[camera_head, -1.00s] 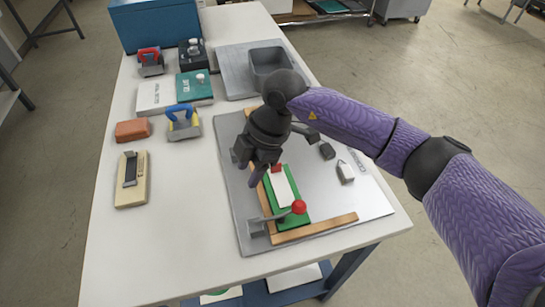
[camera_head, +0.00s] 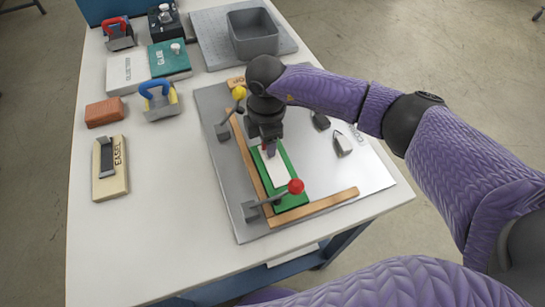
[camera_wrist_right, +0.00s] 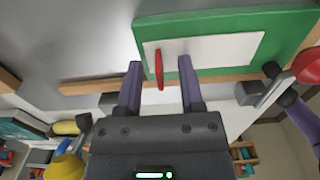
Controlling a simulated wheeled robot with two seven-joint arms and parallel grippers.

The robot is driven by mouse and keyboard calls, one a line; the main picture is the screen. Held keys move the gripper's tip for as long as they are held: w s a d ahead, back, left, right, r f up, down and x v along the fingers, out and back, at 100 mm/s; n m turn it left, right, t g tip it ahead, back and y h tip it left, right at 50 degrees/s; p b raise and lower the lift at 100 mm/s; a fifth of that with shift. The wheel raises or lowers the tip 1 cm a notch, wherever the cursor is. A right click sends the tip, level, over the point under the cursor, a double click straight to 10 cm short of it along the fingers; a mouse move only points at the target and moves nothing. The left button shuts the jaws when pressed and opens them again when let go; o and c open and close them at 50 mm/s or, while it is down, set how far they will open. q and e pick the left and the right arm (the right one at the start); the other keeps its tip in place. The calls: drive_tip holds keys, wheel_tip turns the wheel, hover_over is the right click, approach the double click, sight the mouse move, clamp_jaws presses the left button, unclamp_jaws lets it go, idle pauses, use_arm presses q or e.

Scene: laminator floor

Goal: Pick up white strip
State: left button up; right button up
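The white strip (camera_head: 275,173) lies on a green board (camera_head: 294,174) inside a wooden corner frame. It also shows in the right wrist view (camera_wrist_right: 218,50), with an upright red tab (camera_wrist_right: 159,66) near one end. My right gripper (camera_head: 270,151) points down over the far end of the strip and hides part of it. In the wrist view its fingers (camera_wrist_right: 160,68) are apart, one on each side of the red tab, with gaps showing. My left gripper is not in view.
A clamp with a red knob (camera_head: 296,186) stands at the board's near end. A yellow-knobbed clamp (camera_head: 239,93) stands beyond the gripper. A grey bin (camera_head: 253,34), blue-handled tool (camera_head: 158,93), orange block (camera_head: 104,112) and easel block (camera_head: 110,170) sit around. The left front table is clear.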

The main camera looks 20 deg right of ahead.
clamp_jaws()
drive_tip(key=shift+r, duration=0.1)
wheel_tip(320, 180, up, 10)
drive_tip(key=p, duration=0.2)
drive_tip(key=shift+p, duration=0.4)
drive_tip(key=shift+r+p, duration=2.15)
drive_tip(key=shift+r, duration=0.3)
